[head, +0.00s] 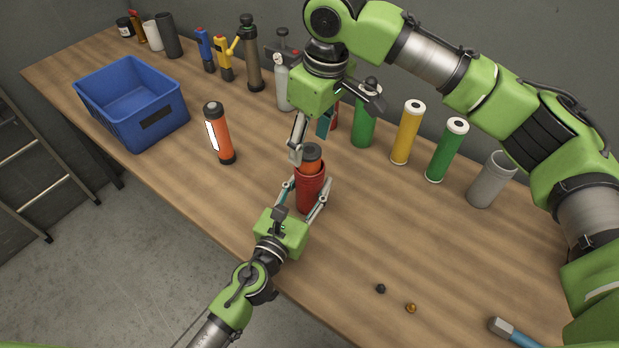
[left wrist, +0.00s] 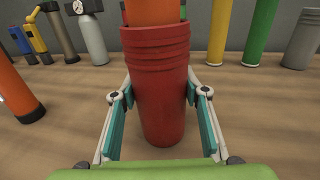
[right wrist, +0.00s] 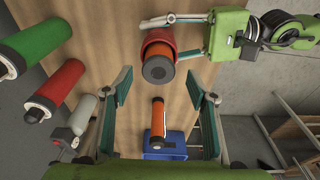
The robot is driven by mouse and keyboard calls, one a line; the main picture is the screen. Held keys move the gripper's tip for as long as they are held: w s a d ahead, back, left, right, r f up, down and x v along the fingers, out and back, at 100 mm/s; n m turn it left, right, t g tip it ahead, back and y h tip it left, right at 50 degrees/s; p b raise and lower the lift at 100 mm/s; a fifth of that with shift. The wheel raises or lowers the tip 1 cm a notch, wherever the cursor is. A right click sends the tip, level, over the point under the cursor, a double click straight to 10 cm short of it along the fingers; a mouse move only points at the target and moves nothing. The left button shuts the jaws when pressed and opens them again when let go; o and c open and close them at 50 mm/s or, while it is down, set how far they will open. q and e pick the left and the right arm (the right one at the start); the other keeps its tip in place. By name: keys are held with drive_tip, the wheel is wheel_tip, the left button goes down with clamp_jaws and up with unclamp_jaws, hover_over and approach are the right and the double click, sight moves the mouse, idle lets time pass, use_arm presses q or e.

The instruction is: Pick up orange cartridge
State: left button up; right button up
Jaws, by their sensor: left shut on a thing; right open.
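My left gripper (head: 307,192) is shut around a red cylindrical holder (left wrist: 158,85) that stands upright on the wooden table. An orange cartridge (head: 311,167) with a dark cap sits in the holder, its top part sticking out; it also shows in the right wrist view (right wrist: 159,68). My right gripper (head: 311,138) is open and empty, its fingers just above and around the line of the cap. I cannot tell whether they touch it. A second orange cartridge (head: 221,135) with a white label and black ends stands upright on the table, left of the holder.
A blue bin (head: 111,113) stands at the table's left. Green (head: 364,124), yellow (head: 407,134) and second green (head: 447,150) cylinders and a grey cup (head: 492,180) stand to the right. Small knobs (head: 381,288) lie near the front edge. Table between holder and bin is mostly free.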

sight(310, 150)
drive_tip(key=shift+w+f, duration=0.2)
drive_tip(key=shift+f, duration=1.7)
clamp_jaws()
drive_tip(key=shift+r, duration=0.1)
wheel_tip(310, 150, up, 18)
use_arm(q)
drive_tip(key=o, duration=1.3)
